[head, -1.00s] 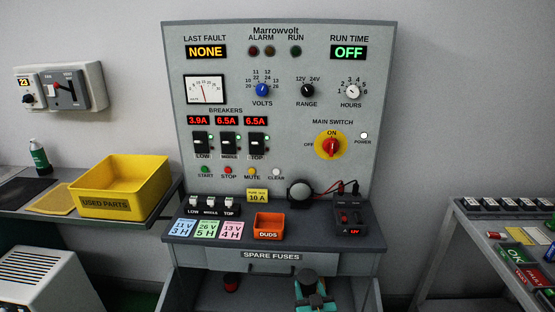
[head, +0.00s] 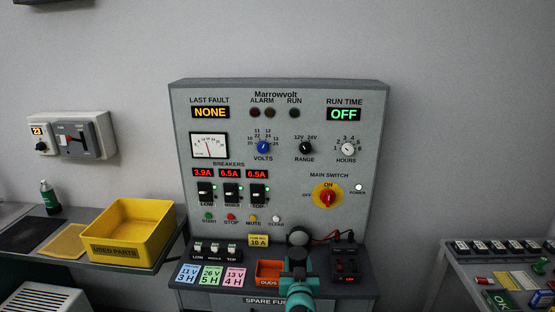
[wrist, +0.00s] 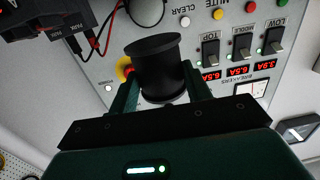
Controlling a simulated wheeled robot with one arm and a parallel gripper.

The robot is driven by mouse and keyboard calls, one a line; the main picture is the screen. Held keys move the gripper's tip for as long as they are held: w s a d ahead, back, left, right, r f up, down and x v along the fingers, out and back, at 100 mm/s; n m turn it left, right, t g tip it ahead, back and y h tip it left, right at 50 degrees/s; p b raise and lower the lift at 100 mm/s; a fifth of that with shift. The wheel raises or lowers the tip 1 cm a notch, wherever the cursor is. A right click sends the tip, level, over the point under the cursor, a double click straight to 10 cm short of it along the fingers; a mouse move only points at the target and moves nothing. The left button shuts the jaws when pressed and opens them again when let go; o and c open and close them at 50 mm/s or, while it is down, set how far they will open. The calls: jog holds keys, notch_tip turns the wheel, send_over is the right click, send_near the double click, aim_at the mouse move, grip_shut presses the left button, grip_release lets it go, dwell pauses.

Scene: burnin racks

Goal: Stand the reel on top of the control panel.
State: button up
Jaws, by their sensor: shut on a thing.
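The reel (wrist: 156,68) is a black spool with a wide flange at each end. It sits between the two fingers of my gripper (wrist: 160,98) in the wrist view, and the gripper is shut on it. In the head view my gripper (head: 298,268) is low in front of the desk part of the panel, beside the orange duds bin. The reel is hard to make out there. The control panel (head: 280,150) is a tall grey cabinet face with displays, breakers and knobs. Its narrow top face (head: 280,83) shows and is bare.
The orange duds bin (head: 268,270) and a black meter box (head: 345,264) with red and black leads sit on the desk. A yellow used-parts bin (head: 125,230) stands on the left bench. A right-hand bench (head: 475,278) holds small parts. The wall above the panel is clear.

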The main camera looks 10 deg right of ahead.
jog(key=w+a+r+m+g+h, duration=0.1)
jog(key=w+a+r+h, duration=0.2)
jog(key=r, duration=0.6)
jog(key=w+a+r+m+h, duration=0.15)
jog(key=w+a+r, duration=0.3)
jog(key=r, duration=0.45)
jog(key=s+a+r+m+g+h, duration=0.15)
jog(key=a+r, duration=0.25)
jog(key=r, duration=0.5)
jog(key=s+a+r+m, duration=0.1)
jog(key=s+a+r, duration=0.25)
jog(key=r, duration=0.55)
jog(key=s+a+r+m+g+h, duration=0.1)
jog(key=s+a+r, duration=0.1)
jog(key=s+r, duration=0.45)
jog(key=s+a+r+h, duration=0.1)
jog(key=s+a+r, duration=0.15)
jog(key=r, duration=0.75)
jog(key=s+d+r+m+g+h, duration=0.1)
jog(key=s+r, duration=1.3)
jog(key=s, duration=0.3)
jog(key=shift+s+d+h, duration=0.2)
jog(key=shift+d+h, duration=0.1)
jog(key=shift+w+r, duration=0.1)
jog(key=shift+w, duration=0.05)
